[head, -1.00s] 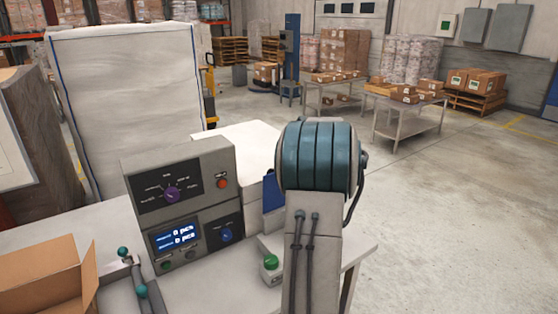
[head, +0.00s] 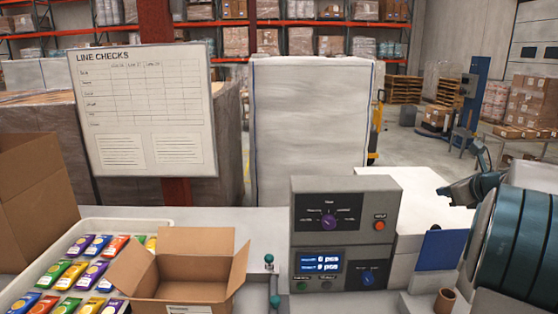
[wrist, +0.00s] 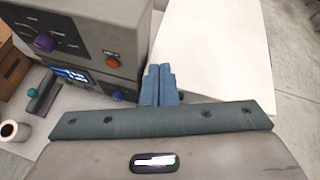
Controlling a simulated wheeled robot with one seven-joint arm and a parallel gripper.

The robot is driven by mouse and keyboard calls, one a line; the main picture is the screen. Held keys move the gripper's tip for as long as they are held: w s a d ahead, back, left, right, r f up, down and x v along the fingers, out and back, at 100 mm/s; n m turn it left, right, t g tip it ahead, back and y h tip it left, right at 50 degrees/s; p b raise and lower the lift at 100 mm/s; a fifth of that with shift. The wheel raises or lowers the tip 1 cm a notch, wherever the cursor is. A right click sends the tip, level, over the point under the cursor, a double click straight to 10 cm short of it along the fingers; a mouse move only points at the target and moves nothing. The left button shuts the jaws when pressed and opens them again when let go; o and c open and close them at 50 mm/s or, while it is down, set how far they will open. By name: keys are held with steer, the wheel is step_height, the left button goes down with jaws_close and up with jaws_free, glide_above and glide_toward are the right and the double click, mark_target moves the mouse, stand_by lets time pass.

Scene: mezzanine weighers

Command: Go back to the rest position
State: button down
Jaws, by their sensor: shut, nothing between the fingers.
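My gripper (wrist: 160,88) shows in the wrist view with its two blue fingers side by side and closed, nothing between them. It hovers over the bench area beside the grey control box (wrist: 90,40) and a white block-like surface (wrist: 215,45); it touches nothing that I can see. In the head view my arm's large teal joint fills the right edge, and the fingertips cannot be made out there.
In the head view the grey control box (head: 340,228) stands mid-bench. Left are an open carton (head: 190,285), a tray (head: 60,232) of colourful packets and a line-checks board (head: 145,110). Open floor lies behind right.

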steer(key=s+a+f+n+g+y, duration=0.15)
steer(key=s+a+n, duration=0.3)
steer(key=a, duration=0.45)
steer(key=s+a+f+n+g, duration=0.2)
steer(key=s+a+n, duration=0.1)
steer(key=a+n, duration=0.4)
steer(key=s+a+f+n+g+y, duration=0.15)
steer(key=s+a+n, duration=0.3)
steer(key=a, duration=0.55)
steer(key=s+a+f+n+g+h, duration=0.1)
steer(key=s+a+f+n+h, duration=0.1)
steer(key=s+n, duration=0.6)
steer(key=s+a+f+n+g+h, duration=0.2)
steer(key=s+a+f+n, duration=0.3)
steer(key=s+n, duration=0.3)
steer(key=shift+s+a+f+b, duration=0.2)
steer(key=shift+f+b, duration=0.1)
steer(key=shift+f, duration=0.55)
